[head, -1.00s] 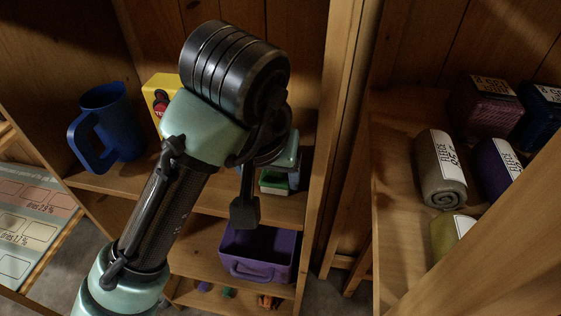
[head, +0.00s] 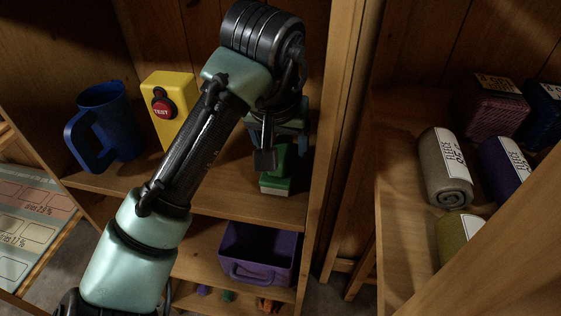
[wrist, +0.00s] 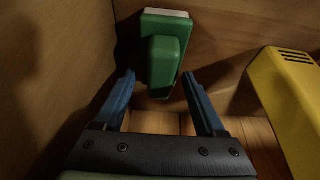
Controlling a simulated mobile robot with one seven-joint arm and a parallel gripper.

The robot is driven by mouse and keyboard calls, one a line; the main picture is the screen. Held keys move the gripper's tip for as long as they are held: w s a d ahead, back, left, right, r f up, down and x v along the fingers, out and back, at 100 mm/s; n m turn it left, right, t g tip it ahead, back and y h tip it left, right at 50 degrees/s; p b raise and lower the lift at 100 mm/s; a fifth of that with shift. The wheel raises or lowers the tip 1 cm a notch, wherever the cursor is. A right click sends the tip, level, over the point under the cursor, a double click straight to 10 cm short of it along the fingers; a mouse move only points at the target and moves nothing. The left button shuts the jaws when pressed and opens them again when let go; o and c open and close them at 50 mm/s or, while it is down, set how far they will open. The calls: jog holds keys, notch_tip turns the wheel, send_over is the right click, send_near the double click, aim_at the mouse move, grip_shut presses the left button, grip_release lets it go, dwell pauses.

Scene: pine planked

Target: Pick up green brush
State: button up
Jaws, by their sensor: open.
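The green brush (head: 277,177) stands on the upper shelf, near the right side wall of the shelf unit. In the wrist view the green brush (wrist: 163,55) shows a green handle block and a pale strip along its far edge. My gripper (head: 270,158) is at the brush in the head view and hides part of it. In the wrist view my gripper (wrist: 158,82) is open, with one blue finger on each side of the brush's near end. I cannot tell whether either finger touches it.
The yellow box (wrist: 290,110) is right of my gripper in the wrist view. A purple bin (head: 258,255) is below.

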grip_shut()
dwell(0.4)
jog(key=shift+r, duration=0.55)
jog(key=s+a+p, duration=0.1)
jog(key=s, duration=0.8)
jog(key=s+a+p, duration=0.2)
jog(key=s, duration=0.6)
jog(key=shift+s+a+r+p, duration=0.25)
jog(key=shift+s+p, duration=0.05)
jog(key=shift+s, duration=0.05)
